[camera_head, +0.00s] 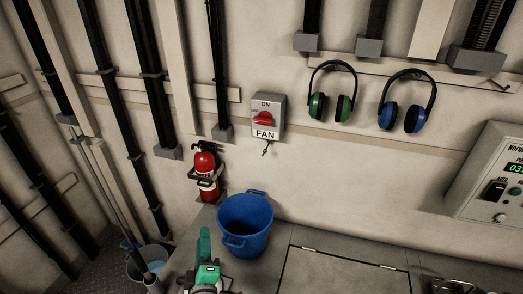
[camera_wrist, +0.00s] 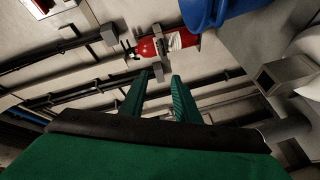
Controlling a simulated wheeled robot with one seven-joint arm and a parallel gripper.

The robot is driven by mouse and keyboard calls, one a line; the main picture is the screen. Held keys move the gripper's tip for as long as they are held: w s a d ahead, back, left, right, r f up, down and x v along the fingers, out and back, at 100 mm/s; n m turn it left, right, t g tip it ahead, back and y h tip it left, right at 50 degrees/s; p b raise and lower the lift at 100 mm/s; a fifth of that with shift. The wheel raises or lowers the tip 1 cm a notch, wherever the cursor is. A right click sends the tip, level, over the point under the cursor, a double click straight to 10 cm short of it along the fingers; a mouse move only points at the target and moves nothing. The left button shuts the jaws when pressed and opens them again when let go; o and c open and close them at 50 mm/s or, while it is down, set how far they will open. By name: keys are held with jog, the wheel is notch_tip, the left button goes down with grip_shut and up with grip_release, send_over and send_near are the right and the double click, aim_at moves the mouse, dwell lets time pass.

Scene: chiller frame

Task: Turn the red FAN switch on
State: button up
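The FAN switch is a grey box (camera_head: 278,107) on the wall, with ON at the top, OFF at the left and a FAN label below. Its red knob (camera_head: 265,119) lies roughly horizontal, towards the OFF side. My green gripper (camera_head: 206,262) is low in the head view, below and left of the switch, apart from it. In the wrist view my gripper (camera_wrist: 160,78) has its two fingers spread with an empty gap between them.
A red fire extinguisher (camera_head: 207,178) hangs left of and below the switch; it also shows in the wrist view (camera_wrist: 150,48). A blue bucket (camera_head: 246,222) stands below the switch. Green earmuffs (camera_head: 317,105) and blue earmuffs (camera_head: 388,113) hang to the right. Wall around the switch is clear.

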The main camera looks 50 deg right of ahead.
jog(key=w+d+r+g+h, duration=0.2)
jog(key=w+d+r+h, duration=0.15)
jog(key=d+r, duration=0.8)
jog(key=m+g+h, duration=0.2)
jog(key=g+h, duration=0.1)
jog(key=g, duration=0.1)
send_near(262, 123)
jog(key=x, duration=0.9)
jog(key=shift+d, duration=0.1)
grip_shut()
